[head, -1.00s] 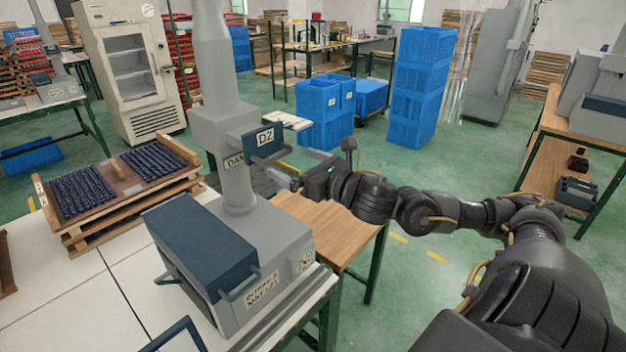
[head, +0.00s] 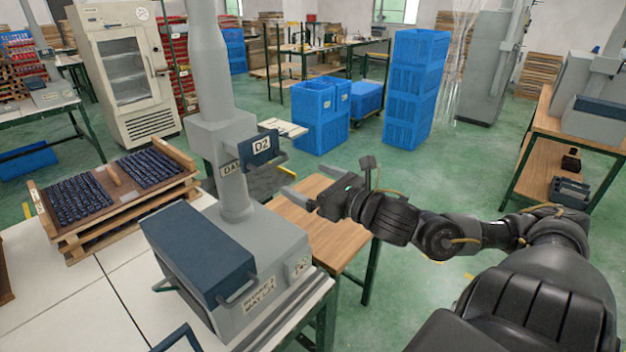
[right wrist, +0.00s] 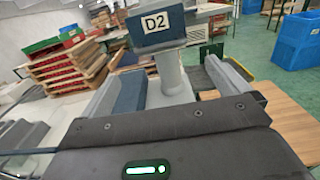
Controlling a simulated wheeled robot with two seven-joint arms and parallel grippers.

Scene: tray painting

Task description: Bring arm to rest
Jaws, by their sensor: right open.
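My right arm (head: 440,235) reaches in from the right in the head view. Its gripper (head: 290,188) is open and empty, with the fingers pointing left toward the grey D2 machine (head: 238,190). It hangs above the wooden table (head: 325,225), apart from the machine as far as I can tell. In the right wrist view the D2 sign (right wrist: 156,24) and the machine's column stand ahead of the gripper fingers (right wrist: 165,90). My left arm and gripper are not in view.
A white table with a wooden tray rack (head: 120,215) of dark pieces lies at the left. The machine's dark blue housing (head: 198,250) fills the near centre. Blue crates (head: 415,85) stand behind. Green floor (head: 430,170) is clear beyond the arm. Another bench stands at the right (head: 540,160).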

